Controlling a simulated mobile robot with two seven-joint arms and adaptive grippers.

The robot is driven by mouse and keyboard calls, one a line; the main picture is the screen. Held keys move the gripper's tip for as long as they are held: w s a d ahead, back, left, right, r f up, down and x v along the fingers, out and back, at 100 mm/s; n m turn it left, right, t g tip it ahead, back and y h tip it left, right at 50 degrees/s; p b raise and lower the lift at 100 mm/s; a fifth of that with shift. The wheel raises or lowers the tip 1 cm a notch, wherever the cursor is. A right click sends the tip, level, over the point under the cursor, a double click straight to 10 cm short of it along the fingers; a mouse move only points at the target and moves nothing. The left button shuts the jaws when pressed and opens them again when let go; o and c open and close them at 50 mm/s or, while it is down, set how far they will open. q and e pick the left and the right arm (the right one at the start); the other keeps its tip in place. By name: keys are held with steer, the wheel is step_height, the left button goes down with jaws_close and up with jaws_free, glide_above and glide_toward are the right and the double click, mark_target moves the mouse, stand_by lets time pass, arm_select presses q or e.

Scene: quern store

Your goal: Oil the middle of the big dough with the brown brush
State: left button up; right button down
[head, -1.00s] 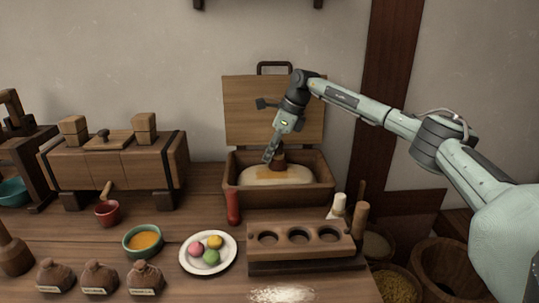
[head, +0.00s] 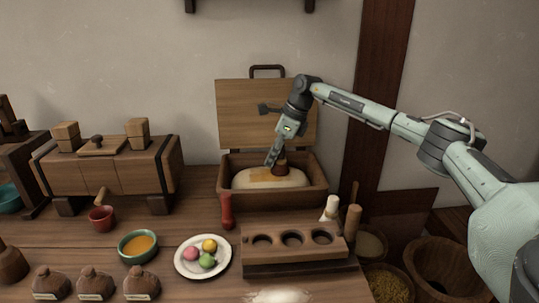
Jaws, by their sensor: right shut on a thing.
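The big dough (head: 292,180) is a pale loaf in an open wooden box (head: 272,203) at the back of the table. A yellowish oiled patch (head: 262,174) shows on its top, left of the brush. My right gripper (head: 274,160) reaches down into the box and is shut on the brown brush (head: 281,169). The brush's lower end is at the top of the dough and seems to touch it; the exact contact is hard to see. My left gripper is not in view.
A green bowl of orange liquid (head: 138,245), a white plate with colored balls (head: 203,268) and a wooden rack with holes (head: 293,247) stand in front of the box. A red-handled tool (head: 227,210) stands at the rack's left end. A wooden chest (head: 110,165) is left.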

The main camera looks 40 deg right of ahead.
steer(key=shift+s+a, duration=0.45)
steer(key=shift+s, duration=0.3)
steer(key=shift+s+a, duration=0.45)
steer(key=shift+s, duration=0.3)
steer(key=shift+s+a, duration=0.45)
steer(key=shift+s, duration=0.3)
steer(key=shift+r+p, duration=0.65)
steer(key=shift+r, duration=2.35)
step_height(320, 180, up, 3)
steer(key=shift+w, duration=0.1)
